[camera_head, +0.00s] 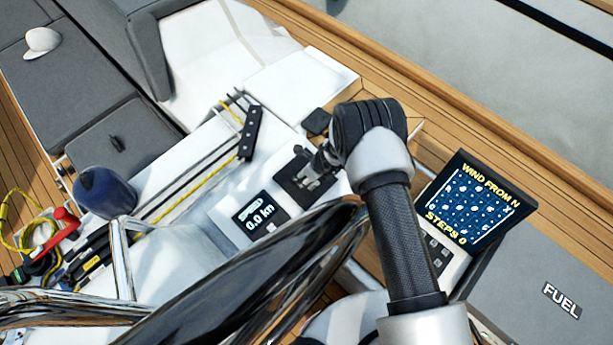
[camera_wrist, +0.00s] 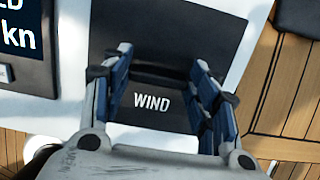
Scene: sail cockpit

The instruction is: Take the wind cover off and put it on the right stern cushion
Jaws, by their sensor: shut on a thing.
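The wind cover (camera_wrist: 158,112) is a dark square plate marked WIND, flat on the white instrument panel, with a raised grip across it. In the head view the wind cover (camera_head: 293,186) sits just right of the speed display, partly behind my fingers. My gripper (camera_wrist: 163,70) is over the cover with a blue-padded finger on either side of its grip, shut on it. My gripper (camera_head: 316,170) also shows in the head view, at the cover. A grey cushion-like surface (camera_head: 525,270) lies at lower right; I cannot tell for sure that it is the right stern cushion.
The speed display (camera_head: 260,213) reads 0.0 kn. A tilted screen (camera_head: 475,205) reads WIND FROM N and stands right of my arm. A FUEL label (camera_head: 562,299) lies on the grey surface. A dark shiny curved rim (camera_head: 270,275) crosses the foreground.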

